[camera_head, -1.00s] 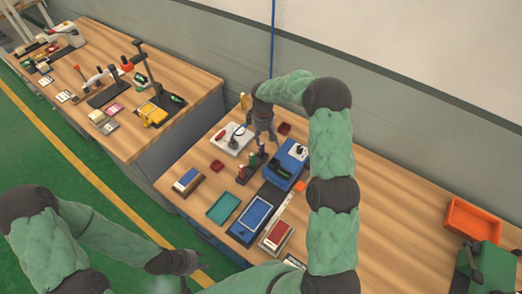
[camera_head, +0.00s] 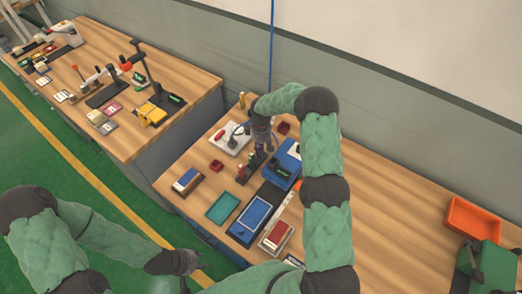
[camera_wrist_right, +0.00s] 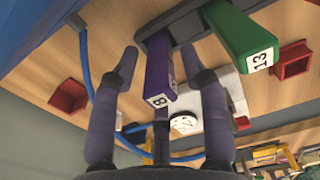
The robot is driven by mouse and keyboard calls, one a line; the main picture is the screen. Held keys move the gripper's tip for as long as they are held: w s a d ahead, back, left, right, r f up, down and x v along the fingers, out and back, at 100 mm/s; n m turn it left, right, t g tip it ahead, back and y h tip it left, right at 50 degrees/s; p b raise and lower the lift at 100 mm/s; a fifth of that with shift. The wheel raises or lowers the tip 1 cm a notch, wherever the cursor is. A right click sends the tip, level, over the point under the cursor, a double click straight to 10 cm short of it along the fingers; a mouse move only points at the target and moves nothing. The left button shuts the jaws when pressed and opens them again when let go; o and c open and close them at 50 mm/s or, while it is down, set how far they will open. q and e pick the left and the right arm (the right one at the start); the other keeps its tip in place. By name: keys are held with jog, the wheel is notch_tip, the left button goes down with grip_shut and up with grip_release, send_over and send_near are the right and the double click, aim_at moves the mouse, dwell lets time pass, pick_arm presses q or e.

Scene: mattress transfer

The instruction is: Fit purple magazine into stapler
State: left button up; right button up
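The purple magazine (camera_wrist_right: 158,70), labelled 8, stands in a dark rack (camera_wrist_right: 185,30) in the right wrist view. A green magazine (camera_wrist_right: 240,40), labelled 13, stands beside it. My right gripper (camera_wrist_right: 160,58) is open, one finger on each side of the purple magazine, with gaps visible. In the head view my right gripper (camera_head: 262,145) is over the rack and hides much of it. A blue machine (camera_head: 287,156), which looks like the stapler, stands just right of it; its magazine opening cannot be made out. My left gripper (camera_head: 188,268) is low, away from these things; its fingers are unclear.
A white board (camera_head: 230,138) lies behind the rack, with small red bins (camera_head: 216,166) nearby. An orange bin (camera_head: 473,217) is far right. The bench's right half is mostly clear.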

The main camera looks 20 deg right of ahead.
grip_shut()
jog(key=shift+r, duration=0.1)
